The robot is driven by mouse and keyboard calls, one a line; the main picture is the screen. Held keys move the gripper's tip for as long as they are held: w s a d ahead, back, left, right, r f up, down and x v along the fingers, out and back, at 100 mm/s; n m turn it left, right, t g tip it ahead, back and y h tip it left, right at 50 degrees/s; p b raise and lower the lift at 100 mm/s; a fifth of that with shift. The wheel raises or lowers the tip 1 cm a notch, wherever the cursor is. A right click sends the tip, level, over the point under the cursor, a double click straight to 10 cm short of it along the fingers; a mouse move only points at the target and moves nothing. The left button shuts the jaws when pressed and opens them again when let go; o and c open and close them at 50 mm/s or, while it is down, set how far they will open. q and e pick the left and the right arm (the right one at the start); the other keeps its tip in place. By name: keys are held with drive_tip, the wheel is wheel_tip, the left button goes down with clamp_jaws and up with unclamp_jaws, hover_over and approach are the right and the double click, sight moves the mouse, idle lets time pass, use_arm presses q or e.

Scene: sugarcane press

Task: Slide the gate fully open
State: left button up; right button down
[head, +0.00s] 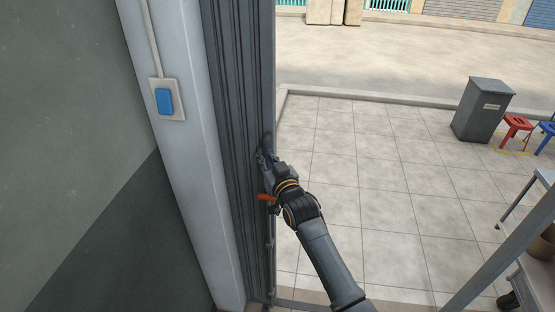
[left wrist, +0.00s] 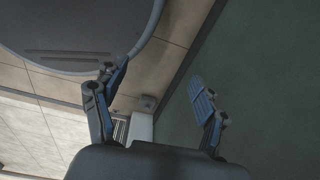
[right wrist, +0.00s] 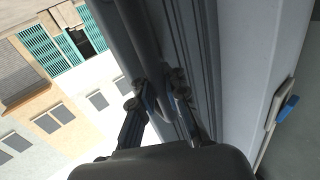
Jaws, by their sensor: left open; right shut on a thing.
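The gate (head: 235,110) is a grey metal one, folded into narrow vertical pleats and bunched against the pale pillar at the left of the opening. It also shows in the right wrist view (right wrist: 205,60). My right gripper (head: 265,157) is shut on the handle at the gate's free edge. In the right wrist view its fingers (right wrist: 165,97) close around the upright dark handle (right wrist: 122,38). A small orange-red part (head: 266,197) sits on the gate edge just below. My left gripper (left wrist: 153,82) is open and empty, apart from the gate, near a dark green wall.
The pillar (head: 180,190) carries a blue switch (head: 164,101). The tiled floor (head: 370,170) beyond the opening is clear. A grey bin (head: 483,110), a red stool (head: 516,128) and a blue stool (head: 547,132) stand right. A metal table (head: 530,215) is at lower right.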

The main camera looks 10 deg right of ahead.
drive_tip(key=shift+a+f, duration=0.25)
drive_tip(key=shift+a, duration=0.25)
drive_tip(key=shift+a+f, duration=0.2)
drive_tip(key=shift+a, duration=0.25)
use_arm(q)
drive_tip(key=shift+w+d+f, duration=0.1)
drive_tip(key=shift+d+f, duration=0.25)
drive_tip(key=shift+d, duration=0.35)
use_arm(e)
drive_tip(key=shift+w+a, duration=0.15)
drive_tip(key=shift+a, duration=0.55)
use_arm(q)
drive_tip(key=shift+a, duration=0.3)
use_arm(e)
drive_tip(key=c, duration=1.7)
unclamp_jaws()
drive_tip(key=shift+o, duration=0.4)
drive_tip(key=shift+a+r, duration=0.2)
drive_tip(key=shift+a, duration=0.05)
use_arm(q)
drive_tip(key=shift+a, duration=0.25)
use_arm(e)
drive_tip(key=shift+d+r, duration=0.1)
drive_tip(key=shift+r, duration=0.05)
drive_tip(key=shift+r, duration=0.15)
